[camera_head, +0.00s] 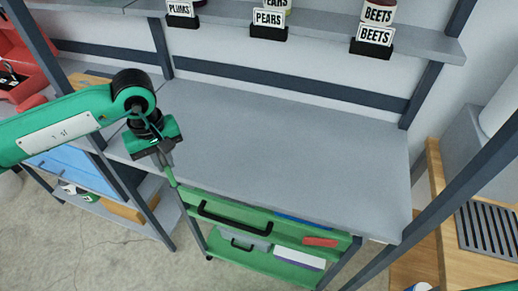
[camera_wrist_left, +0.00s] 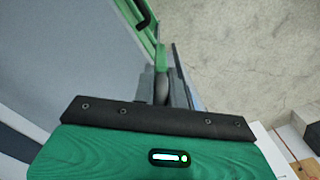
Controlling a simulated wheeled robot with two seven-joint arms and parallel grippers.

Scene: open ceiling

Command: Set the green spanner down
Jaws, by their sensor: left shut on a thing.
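My left gripper (camera_head: 166,161) hangs over the left front edge of the grey shelf board and is shut on the green spanner (camera_head: 170,177). Only a short, narrow green piece of the spanner shows below the fingertips. In the left wrist view the fingers (camera_wrist_left: 164,88) are close together, and a green piece of the spanner (camera_wrist_left: 160,58) shows past them. The rest of the spanner is hidden, and it is hard to tell apart from the green drawer cart behind it. My right gripper is not in view.
The grey shelf board (camera_head: 290,140) is bare and wide. A green drawer cart (camera_head: 265,225) with black handles stands below its front edge. Labelled jars stand on the upper shelf (camera_head: 320,28). Dark uprights frame the rack. A red bin (camera_head: 20,60) is at the left.

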